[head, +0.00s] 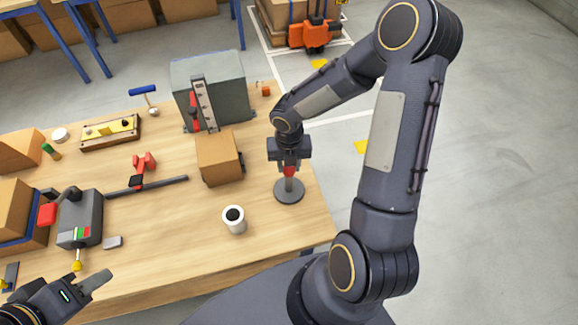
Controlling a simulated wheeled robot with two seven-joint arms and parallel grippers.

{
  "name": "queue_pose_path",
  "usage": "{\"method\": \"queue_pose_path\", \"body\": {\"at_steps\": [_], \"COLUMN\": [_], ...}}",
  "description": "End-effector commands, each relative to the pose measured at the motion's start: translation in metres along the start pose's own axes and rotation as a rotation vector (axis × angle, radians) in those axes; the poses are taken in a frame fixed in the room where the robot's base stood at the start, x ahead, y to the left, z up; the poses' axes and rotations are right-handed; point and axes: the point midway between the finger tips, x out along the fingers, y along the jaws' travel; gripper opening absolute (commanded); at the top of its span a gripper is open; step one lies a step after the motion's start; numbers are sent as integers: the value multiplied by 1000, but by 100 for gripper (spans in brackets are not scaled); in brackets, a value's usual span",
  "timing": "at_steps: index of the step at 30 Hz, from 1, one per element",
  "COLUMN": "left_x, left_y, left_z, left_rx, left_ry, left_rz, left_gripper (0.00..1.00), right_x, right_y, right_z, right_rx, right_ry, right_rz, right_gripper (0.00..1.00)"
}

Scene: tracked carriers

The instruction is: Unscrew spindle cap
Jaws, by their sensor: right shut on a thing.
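The spindle (289,188) stands upright on a round grey base near the right edge of the wooden table. Its red cap (289,171) sits at the top of the grey post. My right gripper (289,167) comes down from above and is shut on the red cap, hiding its upper part. My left gripper (96,284) is at the bottom left, low over the table's front edge and far from the spindle. Only part of its fingers shows, so I cannot tell whether it is open or shut.
A cardboard box (218,158) stands left of the spindle, with a white cup (234,220) in front. Behind is a grey machine (212,90) with a lever. A grey device (80,218) and a red clamp (144,165) are further left. The middle front is clear.

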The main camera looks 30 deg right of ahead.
Motion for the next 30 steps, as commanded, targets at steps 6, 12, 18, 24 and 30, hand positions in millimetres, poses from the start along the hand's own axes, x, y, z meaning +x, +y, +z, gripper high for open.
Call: {"method": "queue_pose_path", "body": {"at_steps": [6,12,18,24,30], "left_x": [0,0,0,0,0], "left_y": [0,0,0,0,0], "left_z": [0,0,0,0,0], "left_rx": [0,0,0,0,0], "left_ry": [0,0,0,0,0], "left_rz": [0,0,0,0,0], "left_gripper": [36,36,36,36,36], "right_x": [1,1,1,1,1], "right_y": [0,0,0,0,0], "right_z": [0,0,-1,-1,-1], "right_rx": [-105,-494,-796,-851,-848], "right_ry": [2,2,2,2,2], "right_rz": [1,2,2,2,1], "right_gripper": [13,13,13,13,45]}}
